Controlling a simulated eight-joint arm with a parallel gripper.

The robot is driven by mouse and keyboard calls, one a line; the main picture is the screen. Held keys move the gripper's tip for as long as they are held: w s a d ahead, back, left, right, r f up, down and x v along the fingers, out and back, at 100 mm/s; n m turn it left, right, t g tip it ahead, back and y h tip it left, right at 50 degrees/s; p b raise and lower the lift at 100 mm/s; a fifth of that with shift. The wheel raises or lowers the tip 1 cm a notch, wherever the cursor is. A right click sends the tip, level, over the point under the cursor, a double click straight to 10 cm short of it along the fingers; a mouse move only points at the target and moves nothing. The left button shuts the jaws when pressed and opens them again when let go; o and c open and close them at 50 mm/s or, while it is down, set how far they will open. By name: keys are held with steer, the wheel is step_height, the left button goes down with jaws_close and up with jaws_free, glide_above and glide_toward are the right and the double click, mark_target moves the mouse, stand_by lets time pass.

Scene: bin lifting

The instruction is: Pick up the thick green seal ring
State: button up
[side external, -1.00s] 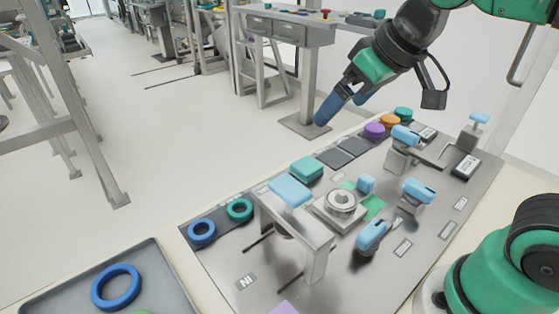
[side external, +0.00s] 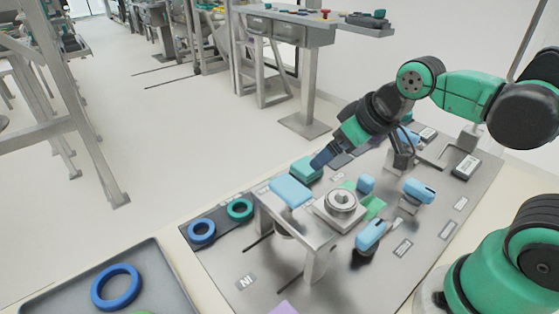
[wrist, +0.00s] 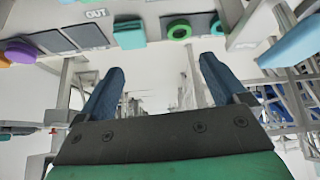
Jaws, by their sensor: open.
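A green seal ring (side external: 239,209) lies on the dark strip at the left of the work plate, beside a blue ring (side external: 202,231). In the wrist view the green ring (wrist: 179,29) shows near the top, with the blue ring (wrist: 216,25) to its right. My gripper (side external: 322,160) is over the back of the plate, close to the teal block (side external: 306,169); I cannot tell if it touches it. In the wrist view my gripper (wrist: 158,78) has its two blue fingers wide apart, with nothing between them. The green ring is well to the left of it in the side view.
A metal stand with a light blue block (side external: 291,190) rises between the green ring and a round metal fixture (side external: 341,202). Several light blue parts stand on the plate's right. A grey tray (side external: 170,284) at front left holds a larger blue ring (side external: 116,287).

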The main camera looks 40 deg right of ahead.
steer(key=w+f+n+g, duration=0.1)
steer(key=w+f+n, duration=0.1)
steer(key=w+n, duration=0.1)
steer(key=w+a+f+n+g+y, duration=0.1)
steer(key=w+f+n+g, duration=0.1)
steer(key=w+n, duration=0.1)
steer(key=w+a+f+n+g+y, duration=0.1)
steer(key=w+f+n, duration=0.1)
steer(key=w+n, duration=0.1)
steer(key=shift+w+f+n+g, duration=0.3)
steer(key=shift+w+n, duration=0.1)
steer(key=shift+w, duration=0.15)
steer(key=shift+w+a+f, duration=0.2)
steer(key=shift+f, duration=0.3)
steer(key=shift+x, duration=2.6)
steer(key=shift+s, duration=0.1)
steer(key=c, duration=1.3)
